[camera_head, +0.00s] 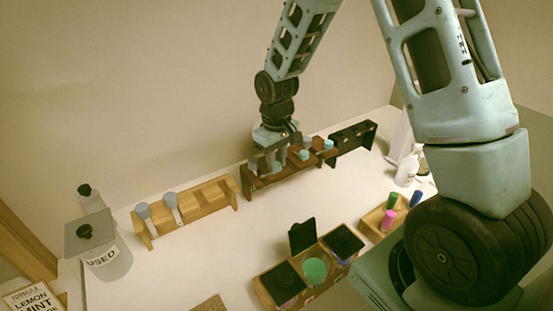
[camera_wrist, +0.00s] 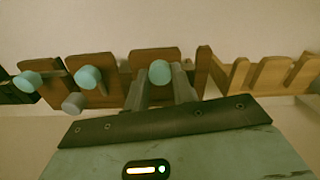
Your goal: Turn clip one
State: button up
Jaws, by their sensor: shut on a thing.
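My gripper (camera_head: 268,164) is at the left end of the brown rack (camera_head: 288,176). In the wrist view, its two fingers (camera_wrist: 165,92) are shut on a clip with a round teal head (camera_wrist: 159,72) at the rack's end slot. The head faces the wrist camera. Two more teal-headed clips, the middle one (camera_wrist: 88,78) and the far one (camera_wrist: 27,82), sit further along the rack to the left. A grey round head (camera_wrist: 73,103) shows just below the middle one. The held clip is mostly hidden by my gripper in the head view.
A light wooden rack (camera_head: 200,203) with two grey-headed clips stands left of the brown one; a dark rack (camera_head: 352,142) stands right. A bin marked USED (camera_head: 106,262) is far left. In front are a wooden holder (camera_head: 330,278) and a pen box (camera_head: 374,222). The table between is clear.

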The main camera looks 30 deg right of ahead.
aim_at(277, 164)
jog(key=shift+w+r+n, duration=0.1)
jog(key=shift+n, duration=0.6)
jog(key=o, duration=1)
notch_tip(277, 164, up, 17)
jog(key=b, duration=0.2)
jog(key=shift+r+b, duration=0.2)
jog(key=shift+b, duration=0.2)
jog(key=s+a+f+n, duration=0.2)
jog(key=s+a+f, duration=0.2)
jog(key=s+a, duration=0.7)
jog(key=s+a+f+n, duration=0.1)
jog(key=s+a+f, duration=0.1)
jog(key=s, duration=0.3)
jog(key=s+a+f+b, duration=0.1)
jog(key=s+a+f, duration=0.1)
jog(key=s, duration=0.3)
jog(key=s+a+f+n, duration=0.1)
jog(key=s+a+f, duration=0.1)
jog(key=s+a, duration=0.2)
jog(key=shift+s+a+n+y+b, duration=0.25)
jog(key=shift+s+n+y+b, duration=0.05)
jog(key=shift+s, duration=0.2)
